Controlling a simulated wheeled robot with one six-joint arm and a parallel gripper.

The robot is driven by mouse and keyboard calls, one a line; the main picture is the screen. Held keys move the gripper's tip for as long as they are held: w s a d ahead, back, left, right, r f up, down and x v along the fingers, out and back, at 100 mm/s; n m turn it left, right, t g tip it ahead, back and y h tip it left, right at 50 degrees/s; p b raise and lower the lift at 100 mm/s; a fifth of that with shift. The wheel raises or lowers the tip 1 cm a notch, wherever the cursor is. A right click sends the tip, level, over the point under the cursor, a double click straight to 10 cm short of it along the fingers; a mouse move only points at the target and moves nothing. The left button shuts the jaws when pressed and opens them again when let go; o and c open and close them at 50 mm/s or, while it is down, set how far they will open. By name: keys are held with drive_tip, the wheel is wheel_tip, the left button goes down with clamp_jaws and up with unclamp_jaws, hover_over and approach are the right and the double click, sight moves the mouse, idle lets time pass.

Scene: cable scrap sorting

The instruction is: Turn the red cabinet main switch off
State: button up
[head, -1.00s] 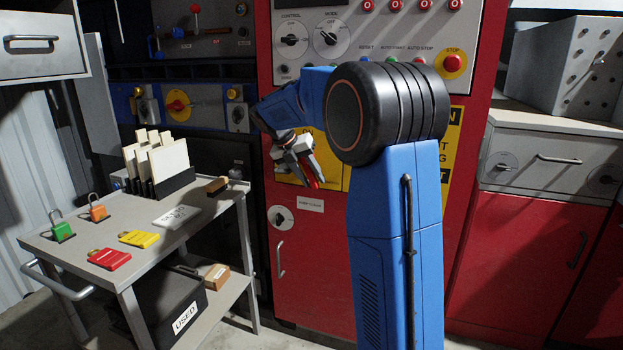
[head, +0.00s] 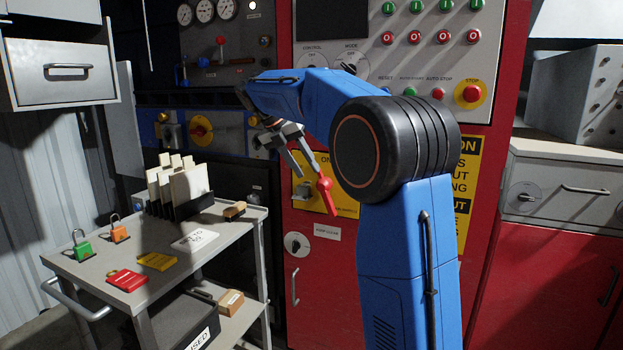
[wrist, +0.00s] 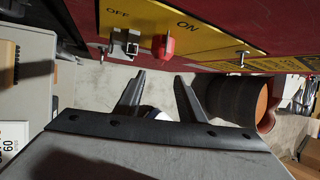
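The red cabinet (head: 460,160) fills the middle of the head view. Its main switch has a yellow plate (head: 304,196) and a red handle (head: 326,195) that slants downward. In the wrist view the plate (wrist: 215,52) reads OFF at the left and ON at the right. The handle (wrist: 168,43) lies between these words, beside a small grey metal hasp (wrist: 124,43). My gripper (head: 308,172) is just above the handle in the head view. In the wrist view its fingers (wrist: 160,76) are spread and empty, with the handle apart beyond the tips.
A grey trolley (head: 90,268) at the left carries padlocks, tags and a card rack (head: 180,208). A red stop button (head: 471,94) and several other buttons are higher on the cabinet. A small dial (head: 296,243) and a door handle (head: 294,287) are below the plate.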

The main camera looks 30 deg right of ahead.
drive_tip(key=shift+a+r, duration=0.25)
drive_tip(key=shift+r, duration=0.2)
